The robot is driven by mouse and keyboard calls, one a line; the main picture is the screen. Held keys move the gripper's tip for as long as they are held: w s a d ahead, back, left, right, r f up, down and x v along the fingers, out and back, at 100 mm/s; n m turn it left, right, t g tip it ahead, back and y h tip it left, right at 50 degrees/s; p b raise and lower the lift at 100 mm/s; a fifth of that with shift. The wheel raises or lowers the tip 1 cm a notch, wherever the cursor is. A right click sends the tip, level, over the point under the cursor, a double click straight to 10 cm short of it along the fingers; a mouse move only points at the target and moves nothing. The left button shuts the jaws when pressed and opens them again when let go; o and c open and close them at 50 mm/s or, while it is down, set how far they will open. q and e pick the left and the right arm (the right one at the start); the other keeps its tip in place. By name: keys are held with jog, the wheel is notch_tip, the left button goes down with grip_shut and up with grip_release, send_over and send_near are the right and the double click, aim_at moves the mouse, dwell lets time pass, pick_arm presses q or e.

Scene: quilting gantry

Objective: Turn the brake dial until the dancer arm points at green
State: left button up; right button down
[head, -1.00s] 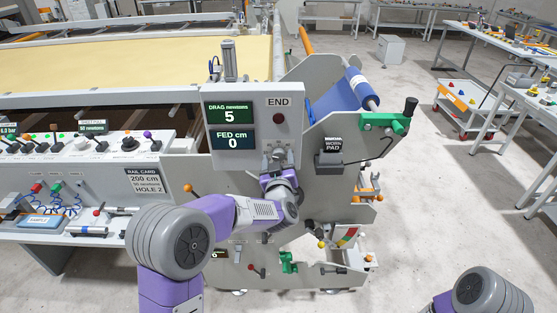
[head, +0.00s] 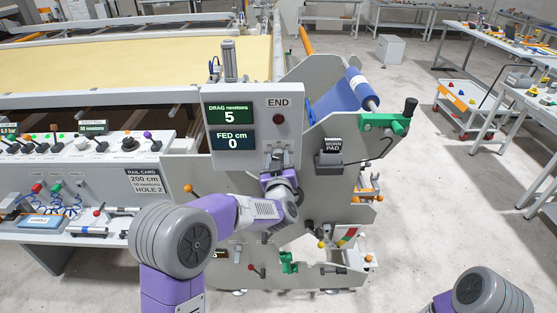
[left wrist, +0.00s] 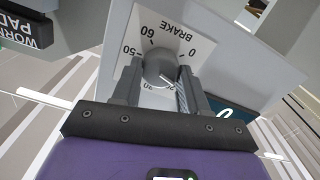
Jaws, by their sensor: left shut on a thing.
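The brake dial (left wrist: 158,68) is a grey round knob with a white pointer line, on a plate marked BRAKE with numbers around it. My left gripper (left wrist: 157,88) is shut on it, one finger on each side. A coloured scale (head: 347,237) of red, yellow and green sits low on the machine's side plate. A yellow ball (head: 321,244) shows left of it; I cannot tell where the dancer arm points. My right gripper is out of view.
The END panel (head: 250,122) reads DRAG 5 newtons and FED 0 cm. A rail card (head: 146,182) reads 200 cm, 50 newtons, HOLE 2. A black WORN PAD box (head: 332,147) and a green bracket (head: 388,123) stick out at right.

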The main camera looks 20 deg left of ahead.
pick_arm(q)
jog(key=m+p, duration=0.1)
jog(key=m, duration=0.1)
jog(key=shift+d+r+m, duration=0.1)
jog(key=shift+m, duration=0.2)
jog(key=shift+m+p, duration=1.05)
jog(key=shift+m, duration=0.75)
jog(key=o, duration=1.1)
jog(key=shift+c, duration=0.2)
jog(key=v, duration=0.7)
jog(key=shift+s, duration=0.3)
